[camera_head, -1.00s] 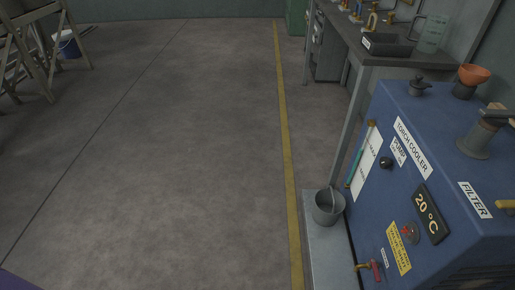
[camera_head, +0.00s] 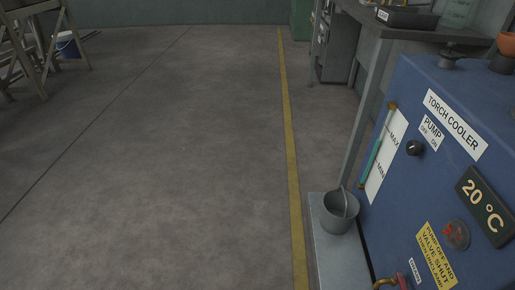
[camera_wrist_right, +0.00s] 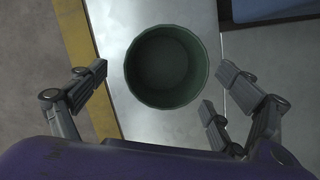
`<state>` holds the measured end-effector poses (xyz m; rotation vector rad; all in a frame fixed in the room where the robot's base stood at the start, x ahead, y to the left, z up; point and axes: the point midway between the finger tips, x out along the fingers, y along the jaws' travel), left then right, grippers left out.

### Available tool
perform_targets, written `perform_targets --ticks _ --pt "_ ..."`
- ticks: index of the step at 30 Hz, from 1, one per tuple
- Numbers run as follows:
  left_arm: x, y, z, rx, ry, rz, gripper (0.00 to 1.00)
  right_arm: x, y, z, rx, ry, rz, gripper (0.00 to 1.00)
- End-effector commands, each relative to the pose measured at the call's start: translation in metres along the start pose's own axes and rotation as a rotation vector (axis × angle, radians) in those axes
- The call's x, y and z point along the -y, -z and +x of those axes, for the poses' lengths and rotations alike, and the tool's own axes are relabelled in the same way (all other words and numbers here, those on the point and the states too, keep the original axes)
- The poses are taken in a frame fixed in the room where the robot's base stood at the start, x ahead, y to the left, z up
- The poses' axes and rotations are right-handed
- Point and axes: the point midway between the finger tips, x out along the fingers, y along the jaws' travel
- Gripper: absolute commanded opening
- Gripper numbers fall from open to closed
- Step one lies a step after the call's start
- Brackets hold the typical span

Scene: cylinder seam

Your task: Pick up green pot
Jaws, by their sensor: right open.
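In the right wrist view, a round, dark green pot (camera_wrist_right: 166,66) stands upright with its open top facing me. Its inside looks empty. It stands on a pale grey plate. My right gripper (camera_wrist_right: 160,86) is open, with its fingers spread around the near side of the pot, one at the left and two at the right. None is clearly touching it. In the head view, a grey-green pot (camera_head: 340,212) with a pale strip across its mouth stands on a pale ledge. I cannot tell whether it is the same pot. Neither gripper shows in the head view.
The blue torch cooler (camera_head: 440,150) stands at the right, beside the pale ledge (camera_head: 335,262). A red-handled valve (camera_head: 402,281) sticks out low on it. A workbench (camera_head: 385,28) is behind. A yellow floor line (camera_head: 292,165) runs left of the ledge.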

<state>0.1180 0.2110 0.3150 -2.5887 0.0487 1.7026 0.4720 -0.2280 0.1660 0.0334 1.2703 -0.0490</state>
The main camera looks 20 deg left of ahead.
Motion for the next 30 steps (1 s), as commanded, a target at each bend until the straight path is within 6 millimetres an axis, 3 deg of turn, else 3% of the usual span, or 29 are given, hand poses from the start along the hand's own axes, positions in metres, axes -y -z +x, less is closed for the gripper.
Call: perform_targets --ticks 3,9,18,30 --pt "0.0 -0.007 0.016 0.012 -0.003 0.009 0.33 0.004 0.002 0.023 -0.004 -0.001 0.004 0.91" --pt "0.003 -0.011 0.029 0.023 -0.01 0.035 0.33 0.005 0.0 0.046 -0.002 -0.001 0.004 0.91" --pt "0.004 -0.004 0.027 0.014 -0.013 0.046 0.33 0.006 -0.002 0.047 0.001 -0.001 0.002 0.9" --pt "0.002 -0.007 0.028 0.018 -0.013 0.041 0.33 0.006 -0.002 0.047 0.001 -0.001 0.002 0.41"
